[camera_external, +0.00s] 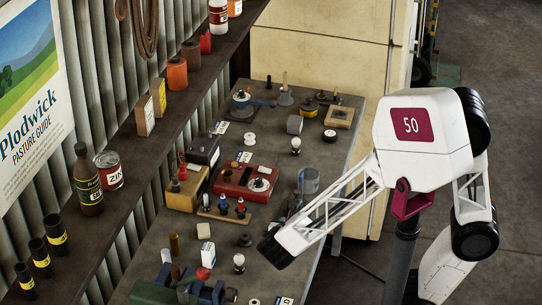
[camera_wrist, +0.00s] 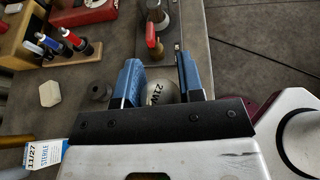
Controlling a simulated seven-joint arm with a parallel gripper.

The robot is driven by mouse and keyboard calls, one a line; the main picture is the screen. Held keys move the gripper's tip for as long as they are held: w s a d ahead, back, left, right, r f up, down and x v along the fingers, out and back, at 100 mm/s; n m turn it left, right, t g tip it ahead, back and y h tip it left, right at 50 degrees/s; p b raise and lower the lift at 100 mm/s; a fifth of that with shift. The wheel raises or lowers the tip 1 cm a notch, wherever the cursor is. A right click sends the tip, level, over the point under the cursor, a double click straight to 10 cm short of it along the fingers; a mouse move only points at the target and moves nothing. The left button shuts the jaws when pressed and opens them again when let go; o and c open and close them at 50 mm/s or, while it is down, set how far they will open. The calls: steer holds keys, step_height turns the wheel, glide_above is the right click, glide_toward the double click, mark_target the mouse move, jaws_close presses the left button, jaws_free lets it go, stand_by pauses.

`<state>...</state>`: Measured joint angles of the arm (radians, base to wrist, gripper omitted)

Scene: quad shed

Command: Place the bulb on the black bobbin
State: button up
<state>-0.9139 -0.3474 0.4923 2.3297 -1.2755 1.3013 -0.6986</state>
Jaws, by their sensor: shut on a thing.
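My gripper (camera_wrist: 160,75) has its two blue fingers on either side of a pale round bulb (camera_wrist: 159,94) marked "21W" and is shut on it. The bulb's lower part is hidden behind the dark gripper bar. The black bobbin (camera_wrist: 97,91) stands on the bench just left of the left finger, apart from the bulb. In the external view the bobbin (camera_external: 245,240) is left of my dark gripper end (camera_external: 274,252), whose fingers and held bulb are hidden there. Another white bulb (camera_external: 238,262) stands in front of the bobbin, and one (camera_external: 296,145) stands farther back.
A screwdriver rack (camera_external: 224,216) and a red box (camera_external: 246,183) stand behind the bobbin. A white block (camera_external: 204,230) is to its left. A red-handled fitting (camera_wrist: 153,38) is beyond the fingers. A blue vise-like tool (camera_external: 205,292) and a small carton (camera_wrist: 46,157) stand nearer the front.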

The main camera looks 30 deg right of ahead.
steer(key=shift+s+f, duration=0.1)
steer(key=shift+s, duration=0.3)
steer(key=shift+w, duration=0.1)
glide_above(245, 237)
steer(key=w+d, duration=0.2)
steer(key=shift+s+a+f, duration=0.1)
steer(key=shift+a+f, duration=0.15)
steer(key=shift+f, duration=0.5)
steer(key=shift+f, duration=1.75)
steer(key=shift+f, duration=0.1)
steer(key=o, duration=0.9)
